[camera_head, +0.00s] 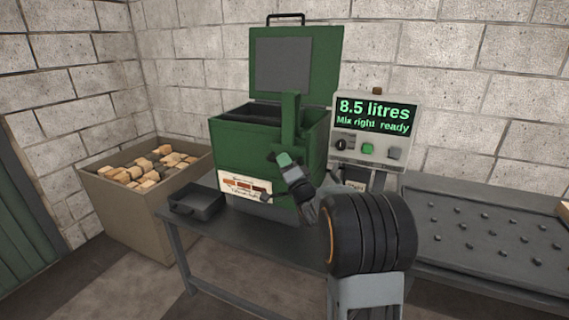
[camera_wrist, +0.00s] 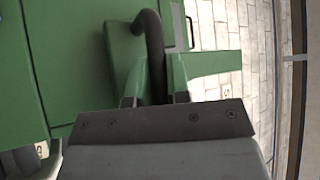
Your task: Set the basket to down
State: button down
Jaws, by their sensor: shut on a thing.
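A green box-shaped machine (camera_head: 235,145) stands on a dark bench with its lid (camera_head: 325,65) raised. A dark interior (camera_head: 250,112) shows at its top; I cannot make out the basket inside or its height. A green upright bracket (camera_head: 290,115) rises at the machine's front right. My gripper (camera_head: 283,160) is at the foot of this bracket, in front of the machine. In the wrist view, my gripper (camera_wrist: 155,88) is shut on a dark curved handle (camera_wrist: 152,40). In the head view my gripper hides the handle.
A control box (camera_head: 375,125) reads "8.5 litres" and "Mix right ready". A small black tray (camera_head: 196,203) lies on the bench (camera_head: 250,232) at left. A bin (camera_head: 130,205) of wooden blocks stands further left. A studded grey table (camera_head: 480,235) is at right.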

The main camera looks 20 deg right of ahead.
notch_tip(320, 180, down, 14)
jog(key=b, duration=1.2)
jog(key=shift+r, duration=0.15)
jog(key=c, duration=1.4)
grip_release()
jog(key=v, duration=1.3)
jog(key=shift+s, duration=0.4)
